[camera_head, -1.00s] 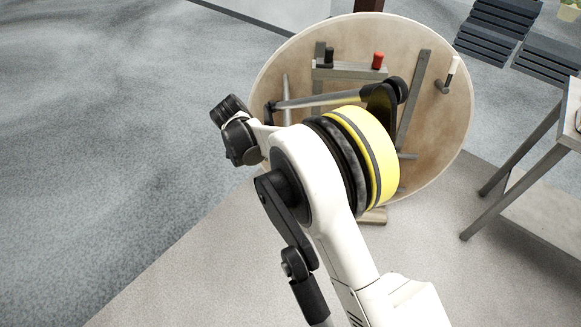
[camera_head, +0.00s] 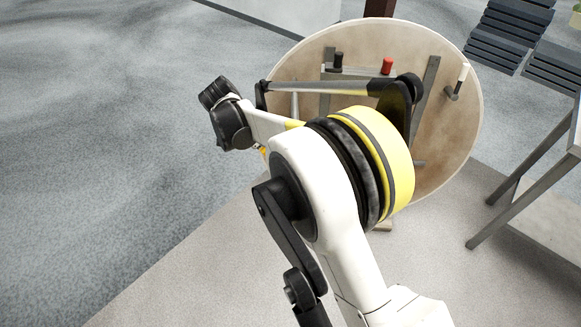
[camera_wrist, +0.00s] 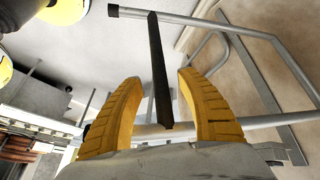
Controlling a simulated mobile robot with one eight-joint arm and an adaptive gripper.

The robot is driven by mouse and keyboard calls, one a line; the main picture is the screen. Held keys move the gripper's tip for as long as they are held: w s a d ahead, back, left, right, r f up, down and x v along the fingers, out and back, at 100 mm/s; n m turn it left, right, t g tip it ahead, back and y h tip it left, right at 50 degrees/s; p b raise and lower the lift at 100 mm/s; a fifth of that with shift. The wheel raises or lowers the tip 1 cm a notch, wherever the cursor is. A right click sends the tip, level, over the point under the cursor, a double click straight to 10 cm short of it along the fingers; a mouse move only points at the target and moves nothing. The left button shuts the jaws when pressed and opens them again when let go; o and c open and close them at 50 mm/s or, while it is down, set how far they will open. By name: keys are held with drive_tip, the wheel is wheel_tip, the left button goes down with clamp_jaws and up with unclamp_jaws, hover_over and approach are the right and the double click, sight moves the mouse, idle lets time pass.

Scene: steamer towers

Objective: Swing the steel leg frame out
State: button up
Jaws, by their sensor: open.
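The steel leg frame (camera_wrist: 210,22) is grey tubing lying close along the pale board in the wrist view. A dark flat bar (camera_wrist: 157,65) spans between two of its tubes. My gripper (camera_wrist: 160,77) is open, with its yellow fingers on either side of this bar; I cannot tell whether either finger touches it. In the head view the round wooden tabletop (camera_head: 452,130) stands tilted on edge, its underside towards me. My arm covers much of the frame there and hides the fingers.
A red-topped knob (camera_head: 387,66) and a black knob (camera_head: 338,62) sit on the tabletop's upper bracket. A flat grey bar (camera_head: 430,80) runs beside them. A grey metal stand (camera_head: 510,195) is at the right. The floor at left is clear.

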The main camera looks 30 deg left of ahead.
drive_tip(key=v, duration=0.5)
drive_tip(key=shift+a+r, duration=0.1)
drive_tip(key=shift+r, duration=0.15)
drive_tip(key=shift+s, duration=0.1)
